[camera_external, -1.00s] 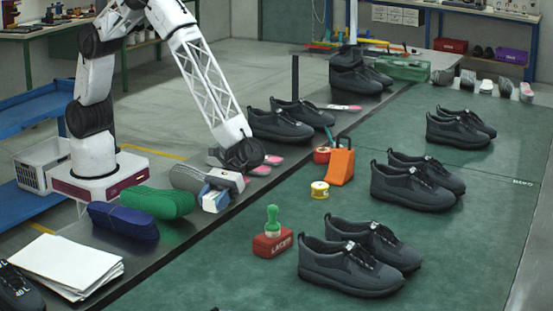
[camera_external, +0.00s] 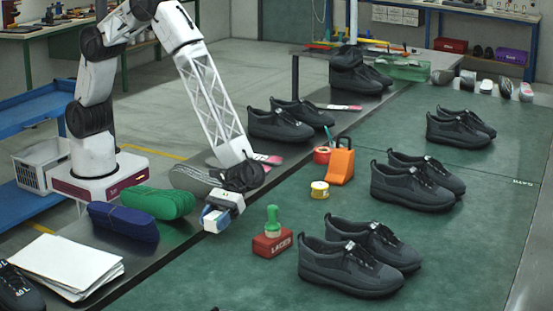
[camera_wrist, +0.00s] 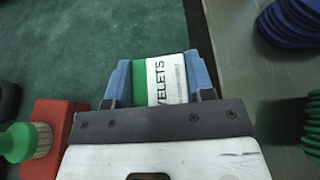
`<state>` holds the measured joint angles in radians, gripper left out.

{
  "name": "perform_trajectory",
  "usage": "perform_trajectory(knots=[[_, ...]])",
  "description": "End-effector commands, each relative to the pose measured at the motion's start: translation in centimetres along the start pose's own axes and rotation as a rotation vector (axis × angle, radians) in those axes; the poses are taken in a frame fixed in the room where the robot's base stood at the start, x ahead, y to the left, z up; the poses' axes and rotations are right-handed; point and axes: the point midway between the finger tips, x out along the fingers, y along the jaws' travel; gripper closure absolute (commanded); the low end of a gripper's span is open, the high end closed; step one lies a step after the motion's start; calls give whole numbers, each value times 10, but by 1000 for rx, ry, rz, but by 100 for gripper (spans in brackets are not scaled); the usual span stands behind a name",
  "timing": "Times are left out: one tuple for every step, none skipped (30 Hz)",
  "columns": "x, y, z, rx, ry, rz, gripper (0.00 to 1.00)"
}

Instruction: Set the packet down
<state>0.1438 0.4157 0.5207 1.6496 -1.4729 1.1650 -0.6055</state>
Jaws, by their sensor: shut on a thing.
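The packet (camera_wrist: 160,80) is white with a green band and dark lettering that ends in "ELETS". In the wrist view it sits between the two blue fingers of my gripper (camera_wrist: 160,84), which is shut on it. In the external view my gripper (camera_external: 217,222) hangs low, pointing down, near the border between the dark strip (camera_external: 190,255) and the green mat (camera_external: 210,280). The packet is hard to make out there. In the wrist view green mat shows beyond the packet. I cannot tell whether its underside touches anything.
A red box (camera_external: 272,244) with a green-handled brush (camera_external: 272,218) stands right of my gripper. A yellow roll (camera_external: 320,190) and an orange dispenser (camera_external: 341,163) are farther back. Green (camera_external: 160,202) and blue (camera_external: 122,220) bundles lie left. Open mat lies in front.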

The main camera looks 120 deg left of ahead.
Motion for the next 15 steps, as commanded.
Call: perform_trajectory(knots=[[0, 0, -1, 0, 0, 0, 77], [1, 0, -2, 0, 0, 0, 77], [1, 0, -4, 0, 0, 0, 77], [2, 0, -5, -1, 0, 0, 77], [3, 0, -8, -1, 0, 0, 77], [5, 0, -12, -1, 0, 0, 77], [6, 0, -15, -1, 0, -1, 77], [7, 0, -18, -2, 0, -1, 77], [9, 0, -22, -2, 0, -1, 77], [10, 0, -25, -2, 0, -1, 77], [11, 0, -28, -1, 0, -1, 77], [12, 0, -30, 0, 0, -1, 77], [13, 0, -32, 0, 0, 0, 77], [14, 0, -33, 1, 0, 0, 77], [14, 0, -34, 1, 0, 0, 77]])
